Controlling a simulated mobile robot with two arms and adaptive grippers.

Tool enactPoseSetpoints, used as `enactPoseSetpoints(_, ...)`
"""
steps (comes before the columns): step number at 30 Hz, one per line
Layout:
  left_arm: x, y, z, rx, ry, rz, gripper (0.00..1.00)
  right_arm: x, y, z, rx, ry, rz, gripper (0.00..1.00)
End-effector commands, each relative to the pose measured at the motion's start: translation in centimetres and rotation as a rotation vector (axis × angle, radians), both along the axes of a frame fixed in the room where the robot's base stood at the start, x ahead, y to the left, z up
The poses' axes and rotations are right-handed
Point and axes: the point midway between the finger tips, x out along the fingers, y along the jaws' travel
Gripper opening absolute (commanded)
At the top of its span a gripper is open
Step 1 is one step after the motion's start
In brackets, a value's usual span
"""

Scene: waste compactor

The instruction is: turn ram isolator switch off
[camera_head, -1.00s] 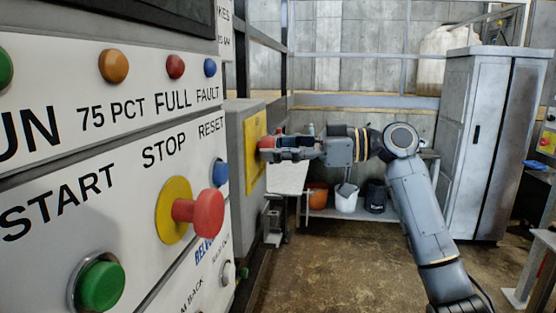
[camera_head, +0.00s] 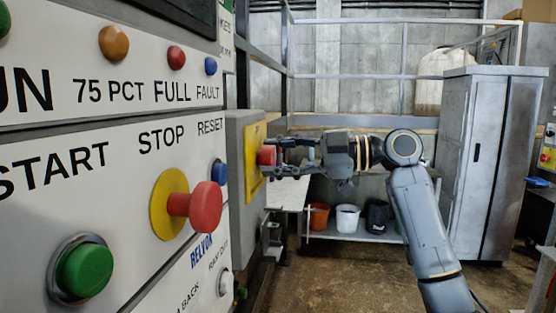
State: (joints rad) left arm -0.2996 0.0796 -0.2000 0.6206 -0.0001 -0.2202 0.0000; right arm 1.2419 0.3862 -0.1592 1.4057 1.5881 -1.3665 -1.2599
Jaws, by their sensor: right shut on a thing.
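The ram isolator switch is a red knob (camera_head: 267,156) on a yellow plate (camera_head: 252,148), on the side of a grey box (camera_head: 236,190) just beyond the control panel. My right gripper (camera_head: 278,155) reaches it from the right and is shut on the red knob. The fingers partly hide the knob, and its exact turn angle cannot be read. My left gripper is not in view.
The control panel (camera_head: 120,140) fills the left side, with a red stop button (camera_head: 206,206) and a green start button (camera_head: 85,270) standing out. A grey cabinet (camera_head: 490,150) stands at the right. Buckets (camera_head: 347,218) sit on a low shelf behind my arm. Floor below is clear.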

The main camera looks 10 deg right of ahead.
Motion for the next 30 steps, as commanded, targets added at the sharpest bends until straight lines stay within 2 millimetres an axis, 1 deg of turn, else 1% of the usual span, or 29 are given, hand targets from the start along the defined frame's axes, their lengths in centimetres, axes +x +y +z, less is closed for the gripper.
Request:
enactPoseSetpoints(14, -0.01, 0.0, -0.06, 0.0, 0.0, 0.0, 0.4, 0.0, 0.02, -0.04, -0.007, -0.012, 0.0, 0.13)
enactPoseSetpoints(15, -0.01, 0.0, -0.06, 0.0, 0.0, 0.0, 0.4, 0.0, 0.02, -0.04, -0.006, -0.012, 0.0, 0.52)
enactPoseSetpoints(17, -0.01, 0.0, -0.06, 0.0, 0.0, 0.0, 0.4, 0.0, 0.02, -0.04, -0.006, -0.012, 0.0, 0.65)
enactPoseSetpoints(18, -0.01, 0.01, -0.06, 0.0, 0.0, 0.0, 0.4, -0.01, 0.01, -0.03, -0.006, -0.012, 0.0, 0.67)
enactPoseSetpoints(26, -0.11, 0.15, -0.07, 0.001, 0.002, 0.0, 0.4, -0.01, -0.02, -0.01, -0.005, -0.011, 0.0, 0.67)
enactPoseSetpoints(30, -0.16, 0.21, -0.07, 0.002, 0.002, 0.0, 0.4, -0.25, -0.77, 0.05, -0.004, -0.01, -0.002, 0.67)
